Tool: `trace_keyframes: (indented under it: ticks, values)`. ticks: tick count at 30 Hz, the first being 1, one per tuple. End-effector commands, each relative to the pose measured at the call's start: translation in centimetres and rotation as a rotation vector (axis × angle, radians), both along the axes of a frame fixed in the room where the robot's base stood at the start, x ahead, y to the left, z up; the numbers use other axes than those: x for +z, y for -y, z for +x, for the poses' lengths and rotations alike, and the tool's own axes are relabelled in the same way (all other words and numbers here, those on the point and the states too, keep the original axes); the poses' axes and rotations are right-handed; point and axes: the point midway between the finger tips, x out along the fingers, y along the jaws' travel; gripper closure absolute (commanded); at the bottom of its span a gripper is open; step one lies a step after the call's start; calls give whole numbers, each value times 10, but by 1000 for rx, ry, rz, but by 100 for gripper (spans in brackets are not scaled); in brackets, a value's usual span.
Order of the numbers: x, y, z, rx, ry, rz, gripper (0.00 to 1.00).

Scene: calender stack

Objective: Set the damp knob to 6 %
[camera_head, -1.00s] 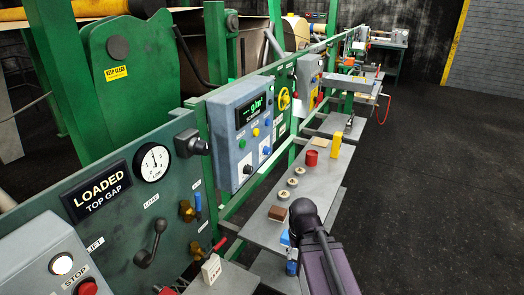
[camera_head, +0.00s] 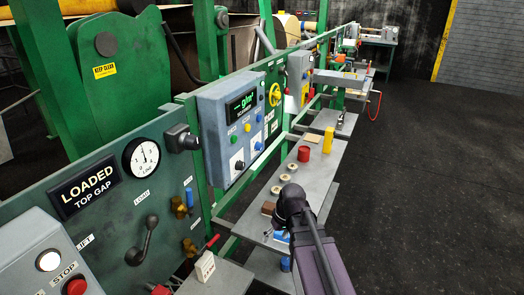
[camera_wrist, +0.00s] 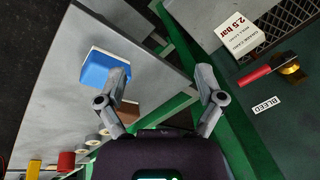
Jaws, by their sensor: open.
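The grey-blue control box (camera_head: 205,128) with a green-lit display stands on the green frame left of centre in the head view. My gripper (camera_wrist: 162,72) is open and empty in the wrist view, over the shelf edge near a blue-and-white block (camera_wrist: 106,68). In the head view my arm mostly hides it, right of and below the box, apart from the knobs.
A grey shelf (camera_head: 318,172) below the panel carries a red cylinder (camera_head: 304,153), a yellow block (camera_head: 328,140), several round pieces and a brown block (camera_head: 268,208). A red-handled valve (camera_wrist: 255,76) and a card (camera_wrist: 240,35) show in the wrist view. The dark floor at right is clear.

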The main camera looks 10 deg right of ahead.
Motion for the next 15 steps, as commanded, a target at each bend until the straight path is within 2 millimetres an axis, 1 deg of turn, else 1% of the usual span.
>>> trace_keyframes:
  ticks: [1,7,11,15]
  values:
    - [-5,-1,21,40,28,50,13]
    - [-1,-4,87,242,212,267,13]
    - [9,1,131,354,376,386,13]
    - [23,15,177,454,583,485,13]
